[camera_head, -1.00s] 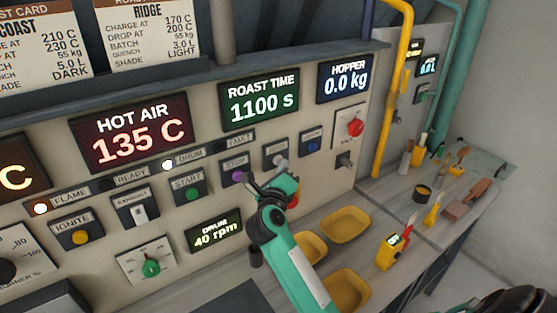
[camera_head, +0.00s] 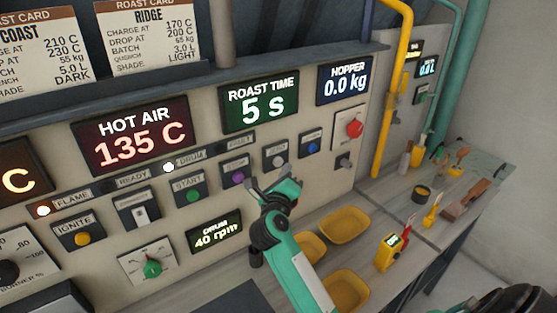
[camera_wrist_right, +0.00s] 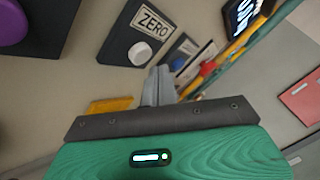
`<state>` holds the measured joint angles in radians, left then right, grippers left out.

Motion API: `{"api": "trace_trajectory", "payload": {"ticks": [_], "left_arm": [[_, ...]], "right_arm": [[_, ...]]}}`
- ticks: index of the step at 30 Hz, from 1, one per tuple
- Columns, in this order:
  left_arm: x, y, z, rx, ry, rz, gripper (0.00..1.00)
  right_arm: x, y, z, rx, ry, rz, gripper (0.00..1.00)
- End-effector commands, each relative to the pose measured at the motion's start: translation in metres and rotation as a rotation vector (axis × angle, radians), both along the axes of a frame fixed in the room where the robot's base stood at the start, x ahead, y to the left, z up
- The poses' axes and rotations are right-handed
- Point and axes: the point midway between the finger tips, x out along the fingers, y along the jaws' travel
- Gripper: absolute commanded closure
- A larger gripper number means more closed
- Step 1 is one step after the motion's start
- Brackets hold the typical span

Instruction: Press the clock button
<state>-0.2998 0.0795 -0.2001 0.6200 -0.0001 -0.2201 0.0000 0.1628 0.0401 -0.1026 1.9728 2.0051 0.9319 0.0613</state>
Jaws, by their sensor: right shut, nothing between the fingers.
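The control panel carries a row of push buttons. A pale button (camera_head: 277,161) sits between the purple button (camera_head: 238,178) and the blue button (camera_head: 312,146). Its label is too small to read in the head view. In the right wrist view the pale button (camera_wrist_right: 140,53) is labelled ZERO. The roast time display (camera_head: 259,101) reads 5 s. My right gripper (camera_head: 284,174) is shut and empty, just below and apart from the pale button. In the right wrist view its closed fingertips (camera_wrist_right: 160,75) are below the ZERO button. My left gripper is out of view.
A green start button (camera_head: 193,195) and a red button (camera_head: 355,128) are on the same panel. Yellow trays (camera_head: 345,225) stand on the counter below. A yellow pipe (camera_head: 386,110) runs down at the right. A handheld yellow device (camera_head: 388,252) stands on the counter.

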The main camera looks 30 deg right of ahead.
Motion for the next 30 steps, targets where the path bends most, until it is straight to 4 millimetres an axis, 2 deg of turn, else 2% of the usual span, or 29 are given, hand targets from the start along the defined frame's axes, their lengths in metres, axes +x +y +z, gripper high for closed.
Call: {"api": "trace_trajectory", "payload": {"ticks": [9, 24, 30], "left_arm": [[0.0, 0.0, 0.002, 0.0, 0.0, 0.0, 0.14], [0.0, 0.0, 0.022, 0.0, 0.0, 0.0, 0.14], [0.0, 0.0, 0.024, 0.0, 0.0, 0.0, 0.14]], "right_arm": [[-0.003, 0.0, 0.0, 0.0, 0.002, 0.0, 1.0], [-0.052, -0.004, 0.0, 0.001, 0.002, 0.0, 1.0], [-0.06, -0.005, 0.0, 0.0, 0.001, 0.001, 1.0]]}}
